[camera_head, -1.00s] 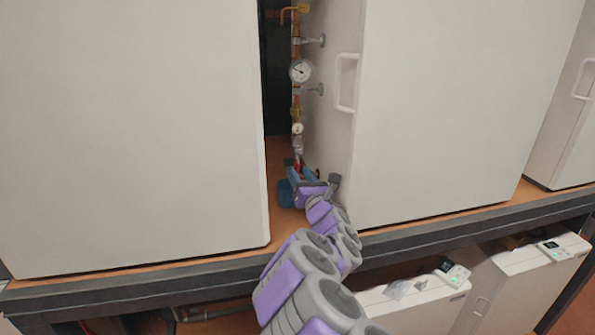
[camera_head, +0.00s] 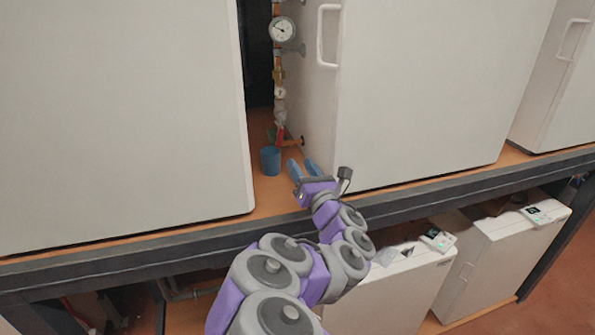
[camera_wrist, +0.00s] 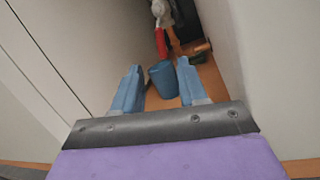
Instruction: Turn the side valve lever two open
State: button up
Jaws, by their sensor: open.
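A red lever (camera_head: 279,138) sits at the foot of the vertical pipe in the gap between two white cabinets. In the wrist view the red lever (camera_wrist: 161,44) hangs below a pale fitting, beyond the fingertips. I cannot tell which numbered lever it is. A blue cup (camera_head: 270,160) stands on the orange floor just in front of the pipe; the wrist view shows the cup (camera_wrist: 164,80) between and beyond the fingers. My gripper (camera_head: 303,168) is open and empty, at the front of the gap, right of the cup. It also shows in the wrist view (camera_wrist: 158,80).
White cabinets stand left (camera_head: 120,120) and right (camera_head: 420,100), leaving a narrow gap. A round gauge (camera_head: 283,29) is on the pipe above. A white handle (camera_head: 328,36) sticks out from the right cabinet.

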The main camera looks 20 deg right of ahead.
jog(key=shift+s+d+f+b, duration=0.25)
jog(key=shift+s+f+b, duration=0.35)
jog(key=shift+b, duration=1.4)
jog(key=b, duration=0.1)
jog(key=s+b, duration=0.1)
jog(key=shift+s+r+b, duration=0.2)
jog(key=shift+s+b, duration=0.05)
jog(key=shift+b, duration=0.15)
